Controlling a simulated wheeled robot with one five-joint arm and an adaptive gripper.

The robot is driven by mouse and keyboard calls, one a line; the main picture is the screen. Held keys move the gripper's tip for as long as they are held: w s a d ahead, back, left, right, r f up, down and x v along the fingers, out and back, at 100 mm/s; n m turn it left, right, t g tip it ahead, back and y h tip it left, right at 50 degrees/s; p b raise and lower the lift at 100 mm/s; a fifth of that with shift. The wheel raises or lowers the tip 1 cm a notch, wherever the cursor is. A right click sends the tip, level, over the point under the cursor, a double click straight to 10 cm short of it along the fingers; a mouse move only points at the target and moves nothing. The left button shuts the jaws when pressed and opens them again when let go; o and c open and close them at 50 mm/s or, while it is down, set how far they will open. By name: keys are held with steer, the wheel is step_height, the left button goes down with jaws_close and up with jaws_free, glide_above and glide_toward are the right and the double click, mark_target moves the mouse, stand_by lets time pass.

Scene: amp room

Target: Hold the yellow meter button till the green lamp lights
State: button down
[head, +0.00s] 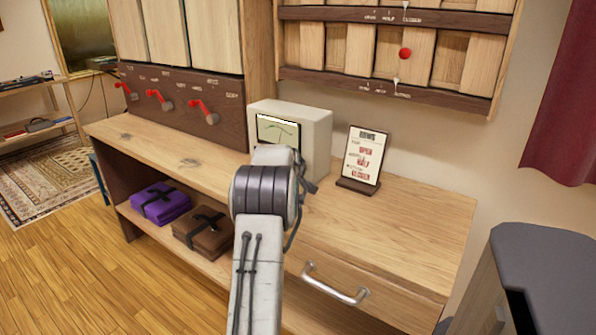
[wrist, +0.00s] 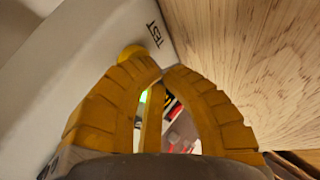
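The meter is a pale box (head: 312,125) with a dial on its front, standing on the wooden counter. In the wrist view its pale side (wrist: 75,50) fills the left and carries the word TEST. The round yellow button (wrist: 132,52) shows beside that word, partly behind my left finger. My gripper (wrist: 163,72) has yellow fingers with the tips together, empty, right at the button. I cannot tell whether it is pressed in. A bright green spot (wrist: 143,97) shows between the fingers, apparently the lit lamp. My arm hides the gripper in the head view.
A framed sign (head: 362,157) stands right of the meter on the counter (head: 420,215). Red levers (head: 205,112) line a dark panel to the left. A purple bundle (head: 160,203) and a brown bundle (head: 203,230) lie on the shelf below. A drawer handle (head: 335,287) juts out in front.

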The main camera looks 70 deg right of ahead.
steer(key=shift+a+b, duration=0.15)
steer(key=shift+b, duration=0.15)
steer(key=shift+w+a+f+b, duration=0.1)
steer(key=shift+w+a+b, duration=0.05)
steer(key=shift+a+b, duration=0.45)
steer(key=shift+a, duration=0.15)
steer(key=shift+w, duration=0.15)
stand_by(0.5)
